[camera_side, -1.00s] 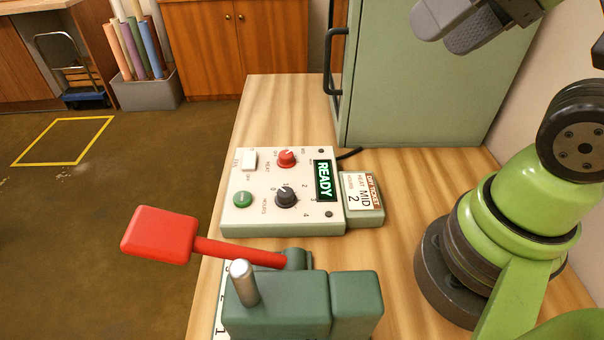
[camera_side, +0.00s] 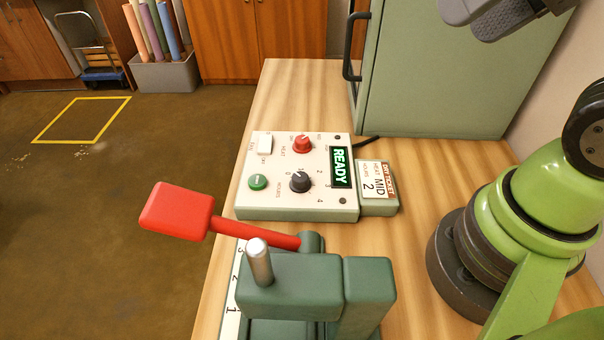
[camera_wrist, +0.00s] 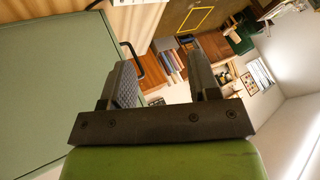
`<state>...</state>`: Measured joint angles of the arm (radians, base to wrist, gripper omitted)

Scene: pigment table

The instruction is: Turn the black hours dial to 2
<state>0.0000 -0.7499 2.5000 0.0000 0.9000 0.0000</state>
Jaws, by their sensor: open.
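The black hours dial (camera_side: 299,182) sits on the cream control panel (camera_side: 240,208), below the red heat dial (camera_side: 302,144). Numbers ring it; its pointer is too small to read surely. A green READY display (camera_side: 341,167) is lit on the panel. A card (camera_side: 377,182) beside the panel reads heat MID and hours 2. My gripper (camera_side: 505,15) is at the top right of the side view, high above the table and well away from the dial. In the wrist view my gripper (camera_wrist: 164,88) is open with nothing between its fingers. The dial is not in the wrist view.
A green cabinet (camera_side: 445,80) stands behind the panel. A dark green machine (camera_side: 290,285) with a red-paddled lever (camera_side: 177,211) and metal post stands in front. A green button (camera_side: 258,182) and white switch (camera_side: 265,144) are near the dial. Bare wooden table (camera_side: 305,85) lies behind the panel.

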